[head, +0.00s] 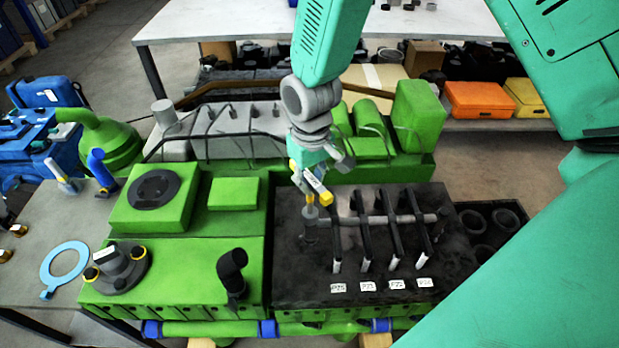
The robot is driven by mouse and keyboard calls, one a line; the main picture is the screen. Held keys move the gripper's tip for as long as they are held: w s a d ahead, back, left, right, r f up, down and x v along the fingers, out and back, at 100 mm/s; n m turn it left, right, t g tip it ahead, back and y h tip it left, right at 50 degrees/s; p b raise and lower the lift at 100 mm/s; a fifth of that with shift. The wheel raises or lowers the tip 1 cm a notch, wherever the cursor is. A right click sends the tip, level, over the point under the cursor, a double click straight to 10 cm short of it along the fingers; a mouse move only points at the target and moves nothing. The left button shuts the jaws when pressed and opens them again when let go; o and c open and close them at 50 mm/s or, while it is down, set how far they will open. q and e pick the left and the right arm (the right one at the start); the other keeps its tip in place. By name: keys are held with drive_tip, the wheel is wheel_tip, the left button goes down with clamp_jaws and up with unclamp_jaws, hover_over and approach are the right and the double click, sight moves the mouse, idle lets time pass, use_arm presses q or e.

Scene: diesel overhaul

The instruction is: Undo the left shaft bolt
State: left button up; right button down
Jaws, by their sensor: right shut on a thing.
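My right gripper (318,170) hangs over the left part of the black engine top (285,275), pointing down. It is shut on a small tool with a white label and yellow ends (326,198). A tan, socket-like piece (311,211) shows below the gripper, above the left end of the grey rocker shaft (378,219). The left shaft bolt is hidden or too small to tell from the dark end fitting there; I cannot tell whether the tool touches it. Black rocker arms (392,235) cross the shaft. My left gripper is not in view.
Green engine covers (233,193) lie to the left, with a black pipe elbow (232,272) standing up. A black tray with rings (490,215) is on the right. A blue ring gasket (64,262) lies on the left table.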

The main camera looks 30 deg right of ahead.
drive_tip(key=n+p, duration=0.2)
drive_tip(key=n, duration=0.2)
drive_tip(key=n+p, duration=0.2)
drive_tip(key=n, duration=0.2)
drive_tip(key=n+p, duration=0.2)
drive_tip(key=n, duration=0.1)
drive_tip(key=shift+r+n, duration=0.4)
drive_tip(key=n, duration=0.2)
drive_tip(key=shift+w+f+n, duration=0.1)
drive_tip(key=shift+f+n, duration=0.1)
drive_tip(key=shift+n, duration=0.1)
drive_tip(key=shift+d+f+n, duration=0.1)
drive_tip(key=shift+n, duration=1.1)
drive_tip(key=n, duration=0.4)
drive_tip(key=shift+n, duration=0.3)
drive_tip(key=n, duration=1.1)
drive_tip(key=shift+n, duration=0.3)
